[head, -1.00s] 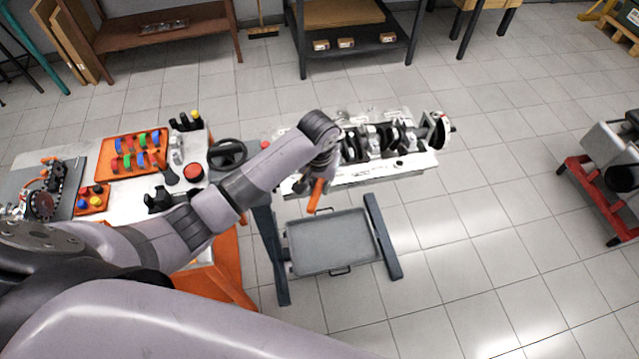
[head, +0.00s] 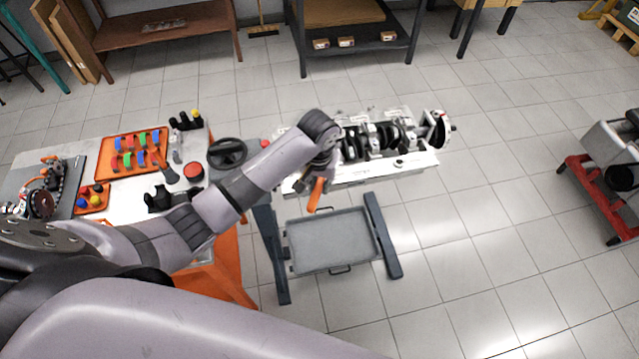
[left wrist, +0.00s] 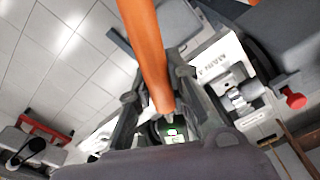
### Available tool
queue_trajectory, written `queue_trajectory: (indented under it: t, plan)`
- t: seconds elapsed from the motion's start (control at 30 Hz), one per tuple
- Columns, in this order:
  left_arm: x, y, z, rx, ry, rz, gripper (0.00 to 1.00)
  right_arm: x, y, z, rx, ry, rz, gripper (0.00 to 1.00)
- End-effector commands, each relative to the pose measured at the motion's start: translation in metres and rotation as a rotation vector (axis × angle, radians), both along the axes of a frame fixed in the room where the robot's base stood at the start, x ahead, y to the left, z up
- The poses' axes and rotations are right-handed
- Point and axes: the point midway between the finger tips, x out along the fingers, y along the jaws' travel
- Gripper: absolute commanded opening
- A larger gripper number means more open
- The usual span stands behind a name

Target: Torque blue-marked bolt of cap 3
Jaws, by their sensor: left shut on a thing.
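The engine block (head: 405,168) with its dark crankshaft (head: 378,137) lies on a stand. Cap 3 and a blue-marked bolt cannot be made out; my left arm covers the block's near left end. My left gripper (head: 318,178) is beside that end, shut on an orange-handled tool that looks like the torque wrench (head: 316,195). In the left wrist view the orange handle (left wrist: 150,50) runs down between the fingers of my left gripper (left wrist: 168,105), with a small green-lit display below. Whether the tool touches a bolt is hidden. My right gripper is out of view.
A grey drip tray (head: 330,242) sits low between the stand legs. At left, a bench holds an orange tray (head: 103,172) of coloured parts, a red button (head: 193,171) and a dark wheel (head: 228,153). A red-framed machine (head: 590,195) stands at right; floor between is clear.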

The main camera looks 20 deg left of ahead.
Motion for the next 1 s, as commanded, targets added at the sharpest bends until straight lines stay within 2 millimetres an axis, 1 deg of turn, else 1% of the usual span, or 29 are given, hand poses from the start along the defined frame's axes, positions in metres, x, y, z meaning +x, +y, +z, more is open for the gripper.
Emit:
queue_trajectory:
  t: [1.0]
  plan:
    - [0.001, 0.000, -0.011, 0.000, -0.002, 0.000, 0.00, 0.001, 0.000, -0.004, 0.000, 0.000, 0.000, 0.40]
